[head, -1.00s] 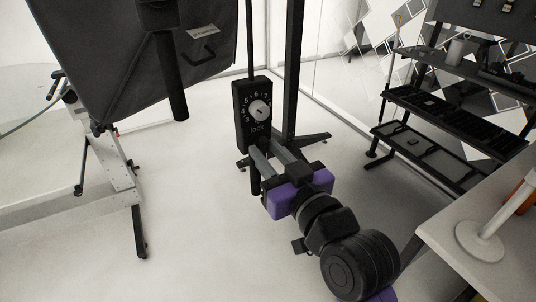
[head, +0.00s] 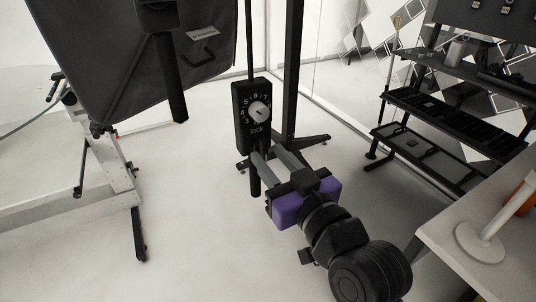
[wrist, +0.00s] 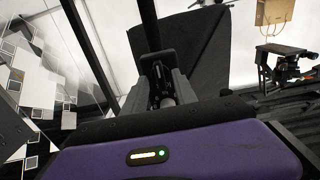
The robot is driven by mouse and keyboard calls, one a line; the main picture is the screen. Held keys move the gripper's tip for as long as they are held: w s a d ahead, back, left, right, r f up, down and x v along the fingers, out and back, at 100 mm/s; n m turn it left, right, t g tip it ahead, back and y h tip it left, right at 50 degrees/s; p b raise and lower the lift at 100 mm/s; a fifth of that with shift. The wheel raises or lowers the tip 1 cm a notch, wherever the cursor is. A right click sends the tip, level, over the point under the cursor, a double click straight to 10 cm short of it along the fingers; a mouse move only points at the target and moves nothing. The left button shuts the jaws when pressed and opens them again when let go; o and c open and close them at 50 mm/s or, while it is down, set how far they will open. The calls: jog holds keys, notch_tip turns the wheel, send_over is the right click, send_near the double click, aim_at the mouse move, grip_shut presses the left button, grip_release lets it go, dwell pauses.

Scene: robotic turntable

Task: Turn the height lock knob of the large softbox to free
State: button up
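The height lock knob (head: 259,111) is a pale round dial on a black upright box with numbers around it and the word "lock" below. The large softbox (head: 150,60) is a big dark grey panel at the upper left. My gripper (head: 265,153) is below the knob, near the lower end of the box, with its two grey fingers apart and nothing seen held. In the wrist view the fingers (wrist: 164,66) stand apart in front of a dark pole. I cannot make out the knob's face there.
A black stand post (head: 293,70) rises right of the box, its feet on the pale floor. A black shelf rack (head: 440,115) and a white table (head: 500,215) are at the right. A white wheeled stand (head: 115,165) is at the left. Open floor lies between.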

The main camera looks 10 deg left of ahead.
jog(key=v, duration=0.6)
jog(key=shift+b, duration=0.3)
